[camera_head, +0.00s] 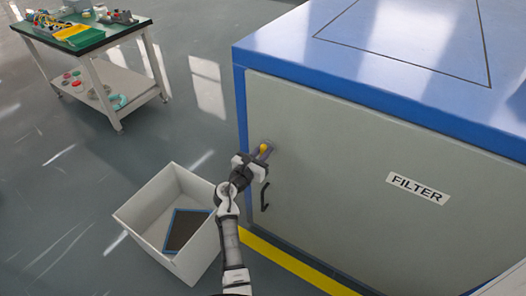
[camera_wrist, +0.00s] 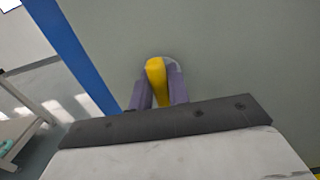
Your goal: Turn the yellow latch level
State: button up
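The yellow latch (camera_head: 264,148) is on the grey door of the blue-topped cabinet, near the door's left edge. In the wrist view the latch (camera_wrist: 157,78) stands steep, leaning slightly, with its rounded end up. My gripper (camera_head: 262,153) is at the latch. Its two purple-grey fingers (camera_wrist: 160,88) lie on either side of the latch, close against it, and appear shut on it. The lower end of the latch is hidden behind the dark gripper body.
A black door handle (camera_head: 264,197) is just below my gripper. A white bin (camera_head: 150,208) holding a dark blue-framed panel (camera_head: 185,230) stands on the floor at left. A green-topped table (camera_head: 105,38) is farther back. A FILTER label (camera_head: 418,188) marks the door.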

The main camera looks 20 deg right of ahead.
grip_shut()
jog(key=shift+m, duration=0.3)
jog(key=m+b, duration=0.2)
jog(key=m, duration=0.1)
jog(key=shift+s+d+f, duration=0.15)
jog(key=shift+f, duration=0.05)
jog(key=shift+s+d+f+m+b, duration=0.1)
jog(key=shift+f+m+b, duration=0.05)
jog(key=shift+m+b, duration=2)
jog(key=shift+s+d+f+m+b, duration=0.15)
jog(key=shift+m+b, duration=1.5)
jog(key=shift+m, duration=0.95)
jog(key=shift+s+a+f+m+b, duration=0.1)
jog(key=shift+f+m+b, duration=0.05)
jog(key=shift+m+b, duration=2)
jog(key=shift+m, duration=0.4)
